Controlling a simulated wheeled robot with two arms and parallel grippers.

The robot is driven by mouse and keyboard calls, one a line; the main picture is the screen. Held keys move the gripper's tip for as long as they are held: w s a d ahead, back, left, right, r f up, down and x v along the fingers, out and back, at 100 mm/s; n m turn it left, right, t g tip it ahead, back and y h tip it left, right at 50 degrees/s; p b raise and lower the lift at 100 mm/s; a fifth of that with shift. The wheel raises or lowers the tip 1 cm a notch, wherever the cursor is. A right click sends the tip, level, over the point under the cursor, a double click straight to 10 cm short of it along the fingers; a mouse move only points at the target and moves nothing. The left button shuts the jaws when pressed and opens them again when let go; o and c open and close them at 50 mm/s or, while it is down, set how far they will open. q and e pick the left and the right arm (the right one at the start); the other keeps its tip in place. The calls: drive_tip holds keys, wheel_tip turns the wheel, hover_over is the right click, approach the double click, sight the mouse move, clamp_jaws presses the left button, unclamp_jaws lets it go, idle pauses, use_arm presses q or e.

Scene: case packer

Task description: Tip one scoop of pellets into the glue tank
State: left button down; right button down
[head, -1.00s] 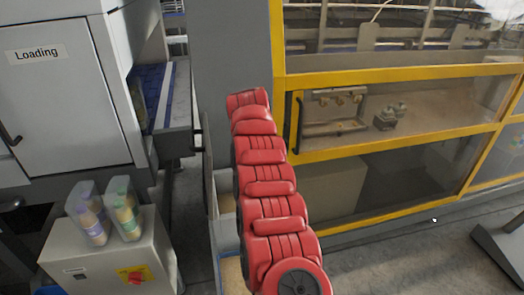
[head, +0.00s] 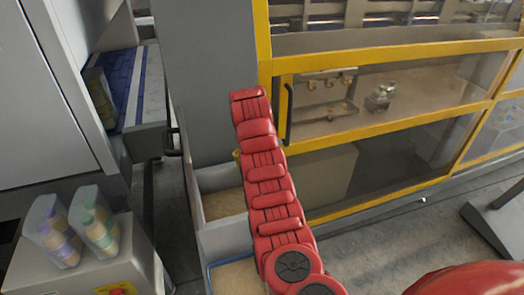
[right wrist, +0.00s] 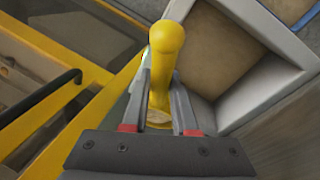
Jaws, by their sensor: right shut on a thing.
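My right gripper (right wrist: 164,85) is shut on the yellow handle of a scoop (right wrist: 166,45). A small tan patch shows at the handle's near end between the fingers; I cannot tell whether it is pellets in the scoop. In the head view my red right arm hides the gripper, and only a bit of yellow (head: 237,154) shows beside it. A grey open-topped box (head: 205,180) with tan contents stands left of the arm. A blue-rimmed bin (head: 208,275) with tan contents is nearer. I cannot tell which is the glue tank. My left gripper is out of view.
A yellow-framed machine guard (head: 390,61) with a black handle stands close right of the arm. A grey post rises behind the box. Bottles in clear holders (head: 75,228) stand on a grey cabinet at lower left.

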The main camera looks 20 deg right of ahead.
drive_tip(key=n+p, duration=0.1)
drive_tip(key=d+n+t+p, duration=0.1)
drive_tip(key=shift+r+n+y+p, duration=0.15)
drive_tip(key=shift+n+y+p, duration=0.15)
drive_tip(key=shift+y+p, duration=0.1)
drive_tip(key=shift+s+n+p, duration=0.1)
drive_tip(key=shift+n+p, duration=0.2)
drive_tip(key=shift+n, duration=0.1)
drive_tip(key=shift+f+n+y, duration=0.3)
drive_tip(key=shift+f+n, duration=0.1)
drive_tip(key=shift+p, duration=0.3)
drive_tip(key=shift+s+a+r+n+t+p, duration=0.1)
drive_tip(key=shift+n+t+p, duration=0.2)
drive_tip(key=shift+n+p, duration=0.2)
